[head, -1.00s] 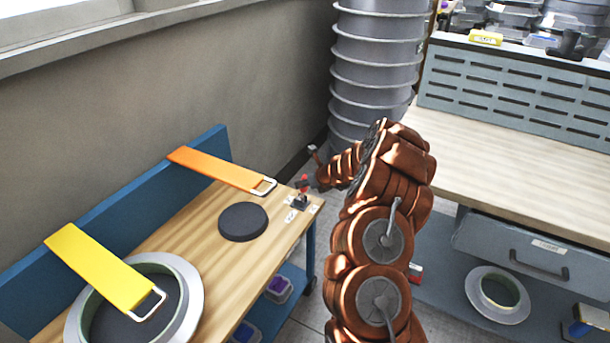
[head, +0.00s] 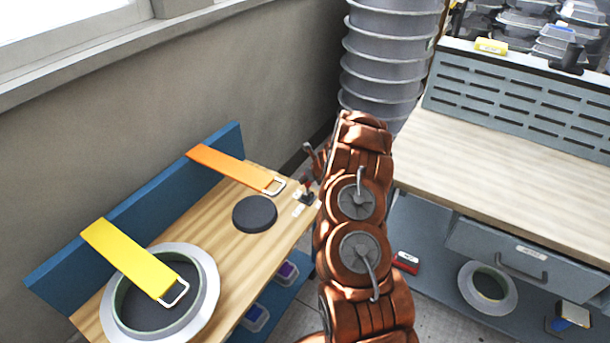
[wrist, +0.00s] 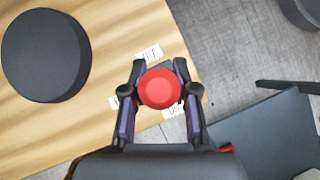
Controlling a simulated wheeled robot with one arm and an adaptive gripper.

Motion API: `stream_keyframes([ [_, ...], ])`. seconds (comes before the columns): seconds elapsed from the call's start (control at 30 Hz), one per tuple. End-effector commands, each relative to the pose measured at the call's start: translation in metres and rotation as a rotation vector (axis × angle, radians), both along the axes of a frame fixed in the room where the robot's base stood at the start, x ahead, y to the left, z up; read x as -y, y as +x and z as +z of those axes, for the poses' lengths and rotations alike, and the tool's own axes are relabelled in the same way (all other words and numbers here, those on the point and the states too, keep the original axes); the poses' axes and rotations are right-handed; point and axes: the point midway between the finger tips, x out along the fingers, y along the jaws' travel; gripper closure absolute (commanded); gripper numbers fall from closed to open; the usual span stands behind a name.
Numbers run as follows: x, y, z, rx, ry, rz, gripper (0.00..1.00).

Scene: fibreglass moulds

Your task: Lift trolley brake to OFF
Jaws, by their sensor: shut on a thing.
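The trolley brake is a small lever with a red knob on a dark base (head: 307,198), at the right end of the wooden trolley top (head: 192,220). In the wrist view the round red knob (wrist: 159,88) sits between the two fingers of my gripper (wrist: 158,86), which are shut on it. White labels (wrist: 149,54) lie around the base; their words are too small to read. In the head view my arm hides most of the gripper, and the lever's tilt is hard to tell.
A dark round disc (head: 255,213) lies near the brake. An orange strap (head: 228,167) and a yellow strap (head: 128,260) lie across the trolley, the yellow one over a ring mould (head: 207,297). A workbench (head: 490,170) stands at right, a ribbed grey duct (head: 390,60) behind.

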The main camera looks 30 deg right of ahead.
Motion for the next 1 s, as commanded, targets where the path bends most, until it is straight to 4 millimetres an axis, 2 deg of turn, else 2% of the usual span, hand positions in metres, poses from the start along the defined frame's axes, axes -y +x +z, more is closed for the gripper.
stream_keyframes([
  [0.5,0.0013,0.0007,0.0003,-0.005,-0.005,-0.001,1.00],
  [0.53,0.0013,0.0007,0.0003,-0.005,-0.005,-0.001,0.71],
  [0.77,0.0012,0.0004,0.0001,-0.006,-0.004,-0.002,0.47],
  [1.0,0.0014,0.0002,0.0001,-0.006,-0.004,-0.002,0.45],
])
